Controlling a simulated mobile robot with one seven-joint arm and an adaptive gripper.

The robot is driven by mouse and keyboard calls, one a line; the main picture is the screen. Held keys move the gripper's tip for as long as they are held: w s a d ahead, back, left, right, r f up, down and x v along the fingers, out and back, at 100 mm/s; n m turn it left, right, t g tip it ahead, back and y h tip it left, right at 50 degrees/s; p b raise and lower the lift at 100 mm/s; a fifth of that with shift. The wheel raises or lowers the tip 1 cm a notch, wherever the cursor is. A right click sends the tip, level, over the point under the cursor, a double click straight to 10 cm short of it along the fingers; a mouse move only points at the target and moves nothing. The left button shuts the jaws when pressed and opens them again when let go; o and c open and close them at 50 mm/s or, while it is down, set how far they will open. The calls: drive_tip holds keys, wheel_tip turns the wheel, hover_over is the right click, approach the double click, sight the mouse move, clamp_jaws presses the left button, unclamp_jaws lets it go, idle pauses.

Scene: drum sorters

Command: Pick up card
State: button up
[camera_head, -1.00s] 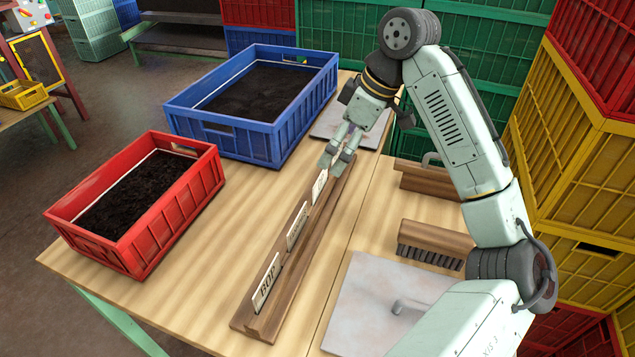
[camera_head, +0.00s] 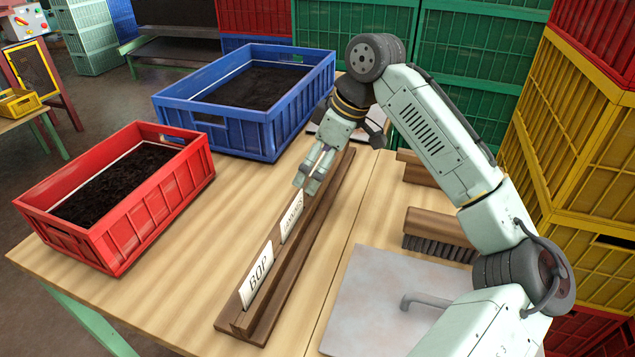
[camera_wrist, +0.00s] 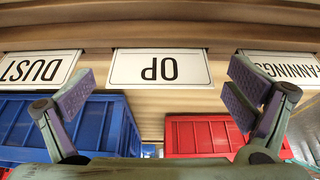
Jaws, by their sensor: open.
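Several white cards with black lettering stand in a slotted wooden holder (camera_head: 262,308). In the head view I see the BOP card (camera_head: 257,275) in front and the FANNINGS card (camera_head: 292,217) behind it. My gripper (camera_head: 306,184) is over the holder beyond FANNINGS and hides what stands there. In the wrist view the cards appear upside down: DUST (camera_wrist: 40,70) at left, OP (camera_wrist: 160,69) in the middle, FANNINGS (camera_wrist: 283,67) at right. My gripper (camera_wrist: 160,100) is open and empty there, its fingers apart on either side of OP, with no visible contact.
A red crate (camera_head: 122,222) and a blue crate (camera_head: 232,138), both with dark contents, stand left of the holder. A brush (camera_head: 440,228) and a pale metal plate (camera_head: 375,300) lie to its right. Bare tabletop lies between the crates and the holder.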

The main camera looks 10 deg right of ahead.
drive_tip(key=c, duration=0.9)
drive_tip(key=shift+r, duration=0.1)
